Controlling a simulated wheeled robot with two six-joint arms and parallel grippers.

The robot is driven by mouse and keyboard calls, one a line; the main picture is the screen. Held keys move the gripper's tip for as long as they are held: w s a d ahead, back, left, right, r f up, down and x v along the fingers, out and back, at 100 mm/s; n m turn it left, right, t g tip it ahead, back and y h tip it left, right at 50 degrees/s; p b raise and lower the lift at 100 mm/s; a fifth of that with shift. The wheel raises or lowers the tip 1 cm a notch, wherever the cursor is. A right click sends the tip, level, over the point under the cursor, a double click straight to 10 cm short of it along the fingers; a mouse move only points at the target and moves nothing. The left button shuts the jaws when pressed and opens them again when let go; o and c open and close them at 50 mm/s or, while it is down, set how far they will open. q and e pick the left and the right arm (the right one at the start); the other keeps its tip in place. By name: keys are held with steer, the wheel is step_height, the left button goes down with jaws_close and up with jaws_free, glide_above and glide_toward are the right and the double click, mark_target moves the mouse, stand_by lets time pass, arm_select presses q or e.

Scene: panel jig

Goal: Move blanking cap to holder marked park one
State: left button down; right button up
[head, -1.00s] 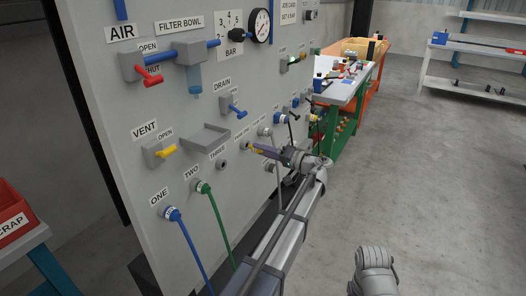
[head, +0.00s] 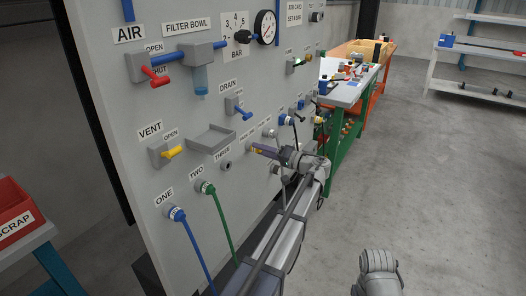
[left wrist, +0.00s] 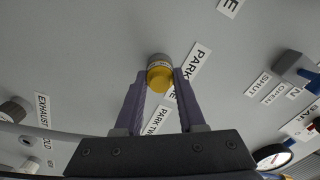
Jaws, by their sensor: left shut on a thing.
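The blanking cap (left wrist: 161,78) is yellow and sits between the fingertips of my left gripper (left wrist: 159,82) in the left wrist view. The gripper is shut on it. Just beyond the cap is a round grey holder (left wrist: 157,60) on the panel, close to a label reading PARK. The cap appears to be at the holder's face, but I cannot tell whether it is seated. In the head view my left gripper (head: 262,151) is at the panel, with a bit of yellow at its tip.
The grey panel (head: 130,104) carries valves, a gauge (head: 265,27) and a small shelf (head: 211,138). Blue (head: 194,250) and green (head: 223,226) hoses hang from ports ONE and TWO. A cluttered bench (head: 345,92) stands behind. The floor at right is clear.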

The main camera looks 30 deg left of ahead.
arm_select(q)
steer(key=shift+c, duration=2.1)
jaws_free()
steer(key=d, duration=0.7)
steer(key=shift+s+d, duration=0.35)
steer(key=s+d+m+g+h+p, duration=0.1)
steer(key=s+d+m+h+p, duration=0.3)
steer(key=s+d+h+p, duration=0.4)
steer(key=s+d+m+h+p, duration=0.5)
steer(key=s+d+h+p, duration=0.3)
steer(key=s+d+p, duration=0.6)
steer(key=s+d, duration=0.3)
steer(key=s, duration=0.5)
steer(key=shift+d+g+h, duration=0.2)
steer(key=shift+g+h, duration=0.2)
